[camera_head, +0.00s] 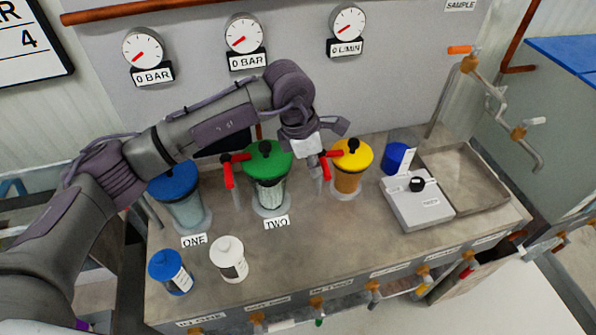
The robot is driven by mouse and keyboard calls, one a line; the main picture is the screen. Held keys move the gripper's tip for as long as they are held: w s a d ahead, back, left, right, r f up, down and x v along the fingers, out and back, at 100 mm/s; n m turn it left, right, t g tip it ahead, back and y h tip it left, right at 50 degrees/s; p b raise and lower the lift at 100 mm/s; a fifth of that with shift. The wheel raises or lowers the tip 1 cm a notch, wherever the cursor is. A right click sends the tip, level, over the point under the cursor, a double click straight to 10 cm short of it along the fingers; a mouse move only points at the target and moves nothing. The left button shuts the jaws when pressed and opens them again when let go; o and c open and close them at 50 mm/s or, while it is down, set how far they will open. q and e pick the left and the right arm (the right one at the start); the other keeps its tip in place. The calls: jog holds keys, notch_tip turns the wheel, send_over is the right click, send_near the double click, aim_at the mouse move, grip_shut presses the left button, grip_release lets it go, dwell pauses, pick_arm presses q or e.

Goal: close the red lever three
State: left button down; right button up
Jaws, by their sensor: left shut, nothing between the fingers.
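A red lever (326,166) stands between the green-lidded canister (270,175) and the yellow-lidded canister (349,167). One red part runs sideways and another hangs down. A second red lever (229,171) stands between the blue-lidded canister (179,193) and the green one. I see labels ONE and TWO, but no readable label THREE. My left gripper (322,138) is shut and empty, just above and behind the red lever by the yellow canister. I cannot tell whether it touches the lever. My left arm hides part of the back wall. My right gripper is out of view.
A grey scale-like device (416,203), a blue cup (397,158) and a sink (466,178) are to the right. Gauges (244,34) hang behind.

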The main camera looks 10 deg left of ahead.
pick_arm(q)
jog(key=shift+d, duration=0.2)
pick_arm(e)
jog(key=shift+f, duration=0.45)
pick_arm(q)
jog(key=shift+b, duration=0.3)
jog(key=shift+r, duration=0.1)
jog(key=p+v, duration=0.4)
jog(key=v, duration=0.5)
jog(key=shift+a+r, duration=0.2)
jog(key=shift+r, duration=0.2)
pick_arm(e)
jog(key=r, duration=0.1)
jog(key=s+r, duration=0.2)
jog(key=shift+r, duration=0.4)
